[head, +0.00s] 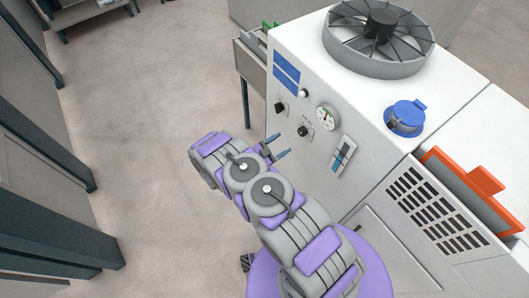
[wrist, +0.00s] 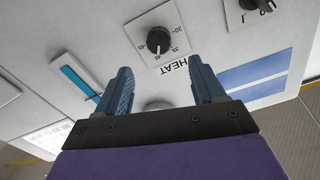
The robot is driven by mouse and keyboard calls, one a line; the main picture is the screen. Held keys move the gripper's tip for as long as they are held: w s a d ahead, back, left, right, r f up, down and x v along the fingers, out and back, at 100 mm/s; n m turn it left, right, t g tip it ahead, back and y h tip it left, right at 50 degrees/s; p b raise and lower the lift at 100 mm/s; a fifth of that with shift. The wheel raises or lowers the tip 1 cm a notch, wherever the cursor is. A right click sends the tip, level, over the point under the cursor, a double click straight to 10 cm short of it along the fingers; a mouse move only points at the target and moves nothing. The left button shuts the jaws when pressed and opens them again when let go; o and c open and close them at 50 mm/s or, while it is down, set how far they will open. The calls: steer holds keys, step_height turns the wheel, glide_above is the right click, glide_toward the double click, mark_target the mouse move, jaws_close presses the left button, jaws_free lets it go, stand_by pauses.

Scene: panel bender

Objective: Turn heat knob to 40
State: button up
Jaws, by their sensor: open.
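The heat knob (wrist: 158,41) is a round black knob on a white plate, with HEAT printed beside it. In the head view it is the black knob (head: 304,131) on the machine's white front. In the head view my gripper (head: 277,149) is before the panel, below the knob.
Another black knob (head: 279,107) sits up and left of the heat knob. A gauge (head: 326,117) and a blue slot indicator (head: 342,154) are to its right. A fan (head: 380,38) and a blue socket (head: 406,116) are on top. The floor (head: 125,110) left is clear.

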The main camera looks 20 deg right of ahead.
steer(key=p+v, duration=0.1)
steer(key=v, duration=0.7)
